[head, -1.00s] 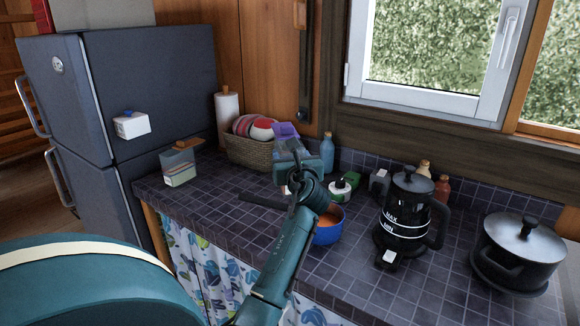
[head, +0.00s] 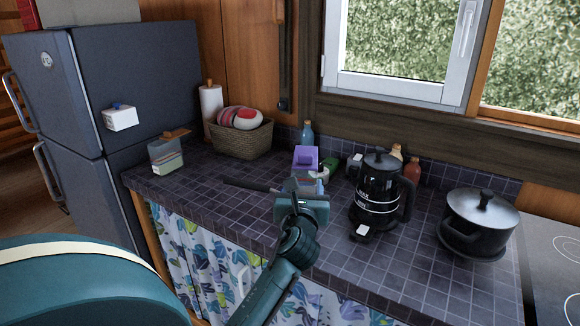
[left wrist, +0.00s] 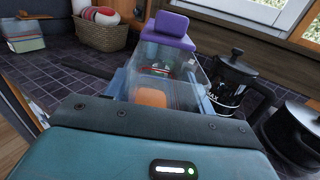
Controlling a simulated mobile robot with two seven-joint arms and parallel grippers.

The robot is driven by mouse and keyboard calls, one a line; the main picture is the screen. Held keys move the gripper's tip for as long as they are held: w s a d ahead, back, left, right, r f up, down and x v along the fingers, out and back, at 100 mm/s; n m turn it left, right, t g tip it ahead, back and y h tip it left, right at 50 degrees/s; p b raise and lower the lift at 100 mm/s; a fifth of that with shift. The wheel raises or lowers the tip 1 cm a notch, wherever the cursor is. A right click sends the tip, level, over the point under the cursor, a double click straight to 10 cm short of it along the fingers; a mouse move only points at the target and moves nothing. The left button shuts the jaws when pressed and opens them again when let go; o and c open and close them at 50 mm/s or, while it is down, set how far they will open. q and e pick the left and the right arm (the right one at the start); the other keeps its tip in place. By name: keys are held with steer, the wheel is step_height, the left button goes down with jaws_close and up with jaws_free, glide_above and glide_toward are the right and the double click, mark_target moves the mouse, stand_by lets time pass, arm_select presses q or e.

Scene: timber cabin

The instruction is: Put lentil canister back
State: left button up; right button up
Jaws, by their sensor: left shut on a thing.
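The lentil canister, a clear box with a purple lid (head: 305,157), is held upright above the counter by my left gripper (head: 303,187). In the left wrist view the clear body of the canister (left wrist: 160,72) is between the fingers, with its purple lid (left wrist: 168,30) at the far end. Something orange shows in or through the clear body; I cannot tell which. My left gripper is shut on the canister. My right gripper is in neither view.
Another clear canister with layered contents (head: 166,156) stands at the counter's left end by the fridge (head: 120,70). A basket (head: 240,140), blue bottle (head: 307,134), black kettle (head: 378,195) and black pot (head: 478,222) stand along the tiled counter (head: 215,190).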

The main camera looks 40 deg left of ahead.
arm_select(q)
steer(key=s+d+f+m+t+h, duration=0.1)
steer(key=s+d+f+m+h, duration=0.2)
steer(key=d, duration=0.7)
steer(key=s+d+f+m+t+h, duration=0.2)
steer(key=s+d+f+m+h, duration=0.1)
steer(key=s+d+h, duration=0.4)
steer(key=s+d+m, duration=0.1)
steer(key=s+d, duration=0.2)
steer(key=s, duration=0.1)
steer(key=shift+h, duration=0.3)
